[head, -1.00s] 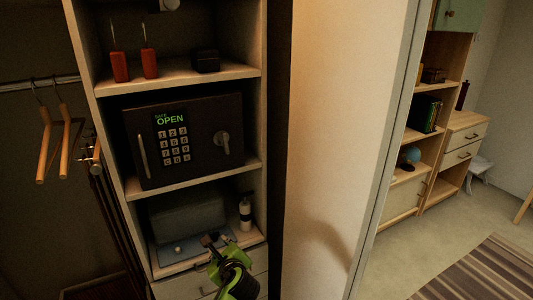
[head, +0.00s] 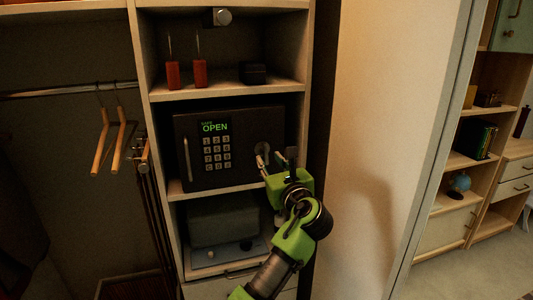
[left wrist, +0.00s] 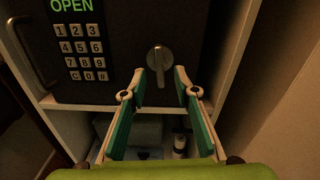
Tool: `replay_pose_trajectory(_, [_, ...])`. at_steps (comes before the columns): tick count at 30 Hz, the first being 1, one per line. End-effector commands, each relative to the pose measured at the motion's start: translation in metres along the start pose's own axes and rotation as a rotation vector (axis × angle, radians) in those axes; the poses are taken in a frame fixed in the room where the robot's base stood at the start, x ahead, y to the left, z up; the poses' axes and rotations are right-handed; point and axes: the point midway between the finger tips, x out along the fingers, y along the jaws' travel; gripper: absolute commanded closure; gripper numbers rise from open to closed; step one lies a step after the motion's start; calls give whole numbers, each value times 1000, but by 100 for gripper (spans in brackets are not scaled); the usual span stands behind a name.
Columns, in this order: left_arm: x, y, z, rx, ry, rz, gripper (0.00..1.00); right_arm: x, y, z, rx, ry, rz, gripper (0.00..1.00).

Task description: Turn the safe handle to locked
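The dark safe (head: 245,122) sits on the middle shelf with its door closed flush and a green "OPEN" display (head: 215,127). Its round-hubbed handle (left wrist: 159,60) shows in the left wrist view with the lever pointing straight down. In the head view the handle (head: 264,148) is partly hidden by my gripper. My left gripper (head: 276,160) is in front of the safe's lower right. In the left wrist view my left gripper (left wrist: 160,80) is open, with one finger on each side of the lever. I cannot tell whether either finger touches it. My right gripper is not in view.
A keypad (head: 217,153) and a bar handle (head: 187,159) are on the safe's left side. Red items (head: 200,73) and a dark box (head: 253,73) stand on the shelf above. The cabinet's side panel is close on the right. Wooden hangers (head: 119,140) hang at left.

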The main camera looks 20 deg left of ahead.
Motion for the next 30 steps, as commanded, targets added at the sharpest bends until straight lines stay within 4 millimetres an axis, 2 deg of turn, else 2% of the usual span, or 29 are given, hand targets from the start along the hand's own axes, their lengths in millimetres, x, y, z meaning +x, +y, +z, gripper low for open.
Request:
replay_pose_trajectory(3, [22,0,2,1,0,1,72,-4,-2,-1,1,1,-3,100])
replay_pose_trajectory(9, [43,0,0,1,0,1,72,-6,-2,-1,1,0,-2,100])
replay_pose_trajectory(20, [47,0,-1,0,0,-1,72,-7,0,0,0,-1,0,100])
replay_pose_trajectory(23, [47,0,-1,0,0,-1,98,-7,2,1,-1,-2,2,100])
replay_pose_trajectory(30, [47,0,-1,-2,1,-1,100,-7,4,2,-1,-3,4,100])
